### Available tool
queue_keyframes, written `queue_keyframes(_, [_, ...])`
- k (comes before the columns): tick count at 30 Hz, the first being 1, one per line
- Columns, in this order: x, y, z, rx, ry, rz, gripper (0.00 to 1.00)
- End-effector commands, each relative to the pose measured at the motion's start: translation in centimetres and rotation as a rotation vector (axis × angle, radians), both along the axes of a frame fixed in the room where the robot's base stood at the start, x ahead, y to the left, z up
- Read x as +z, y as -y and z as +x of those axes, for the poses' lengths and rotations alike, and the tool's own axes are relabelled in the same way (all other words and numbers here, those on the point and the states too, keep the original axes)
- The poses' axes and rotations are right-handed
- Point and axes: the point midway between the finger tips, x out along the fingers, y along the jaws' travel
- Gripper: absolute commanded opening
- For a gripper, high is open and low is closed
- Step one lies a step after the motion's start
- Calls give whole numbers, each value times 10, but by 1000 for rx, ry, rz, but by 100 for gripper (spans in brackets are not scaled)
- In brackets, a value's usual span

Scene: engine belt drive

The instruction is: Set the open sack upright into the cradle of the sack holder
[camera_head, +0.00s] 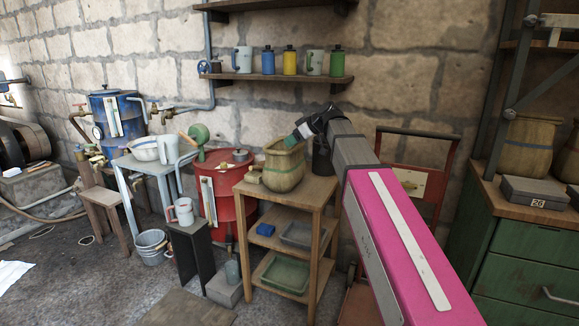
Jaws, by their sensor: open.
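A tan open sack (284,168) stands upright on the top of a wooden shelf stand (316,187). My gripper (300,133) is at the sack's upper right rim, its jaws apart. I cannot tell whether it touches the rim, and the fingertips are small and partly hidden. A red metal frame (447,143) stands against the wall behind my pink arm. It may be the sack holder; its lower part and any cradle are hidden by the arm.
A second sack (527,147) stands on the green cabinet (530,245) at right, near a grey box (535,192). A red drum (222,190) stands left of the shelf stand. A dark cylindrical container (322,157) is close behind the gripper. A wall shelf (275,78) holds mugs and bottles.

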Motion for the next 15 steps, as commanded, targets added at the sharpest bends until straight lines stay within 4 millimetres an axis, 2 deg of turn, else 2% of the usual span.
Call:
queue_keyframes(3, [-11, -15, 6, 1, -1, -1, 54])
queue_keyframes(15, [-33, -41, 14, 1, -1, -3, 54])
